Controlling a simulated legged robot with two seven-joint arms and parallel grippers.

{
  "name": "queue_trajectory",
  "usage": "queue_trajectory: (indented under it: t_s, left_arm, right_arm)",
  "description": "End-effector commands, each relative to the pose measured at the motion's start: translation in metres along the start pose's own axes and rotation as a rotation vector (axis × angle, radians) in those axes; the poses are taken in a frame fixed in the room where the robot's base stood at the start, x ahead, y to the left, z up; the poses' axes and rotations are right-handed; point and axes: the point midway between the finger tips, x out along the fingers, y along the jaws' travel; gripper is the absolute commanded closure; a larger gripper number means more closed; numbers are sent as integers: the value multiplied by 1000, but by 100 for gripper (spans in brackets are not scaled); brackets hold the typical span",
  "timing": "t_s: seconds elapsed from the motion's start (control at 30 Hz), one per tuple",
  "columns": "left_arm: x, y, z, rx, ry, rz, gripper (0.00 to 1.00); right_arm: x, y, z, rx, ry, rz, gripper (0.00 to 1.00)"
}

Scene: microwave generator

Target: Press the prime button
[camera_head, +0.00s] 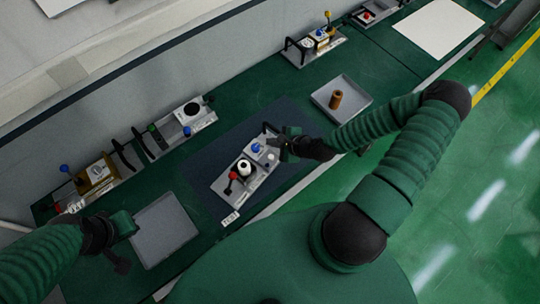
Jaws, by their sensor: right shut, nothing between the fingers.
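A light grey device (222,187) lies on a dark mat in the middle of the workbench. On it are a blue button-like part (257,148), a white round part with a dark top (244,166) and a red-knobbed lever (232,176). No lettering is readable, so I cannot tell which part is named prime. My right gripper (281,146) is shut and empty at the device's right end, just right of the blue part. I cannot tell if it touches the device. My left gripper (121,264) is at lower left, far from the device; its fingers are too dark to read.
A grey tray (165,254) lies beside my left gripper. Another tray (327,112) holds a brown cylinder (335,100) behind my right forearm. Other devices (187,121) line the wall side of the bench. The dark mat (207,163) has free room around the device.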

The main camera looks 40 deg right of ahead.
Motion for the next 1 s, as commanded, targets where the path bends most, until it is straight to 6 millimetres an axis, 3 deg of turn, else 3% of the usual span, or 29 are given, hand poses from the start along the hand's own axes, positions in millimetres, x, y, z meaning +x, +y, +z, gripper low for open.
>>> queue_trajectory:
  t_s: [0.5, 0.7, 1.0]
  left_arm:
    - [64, 0, 15, 1, 0, 0, 100]
    - [76, 0, 18, 0, 0, 0, 100]
    - [75, 0, 18, 0, 0, 0, 100]
  right_arm:
    - [48, 37, -34, -3, 0, 4, 100]
    - [60, 45, -43, -2, 0, 3, 100]
    - [60, 45, -44, -2, 0, 3, 100]
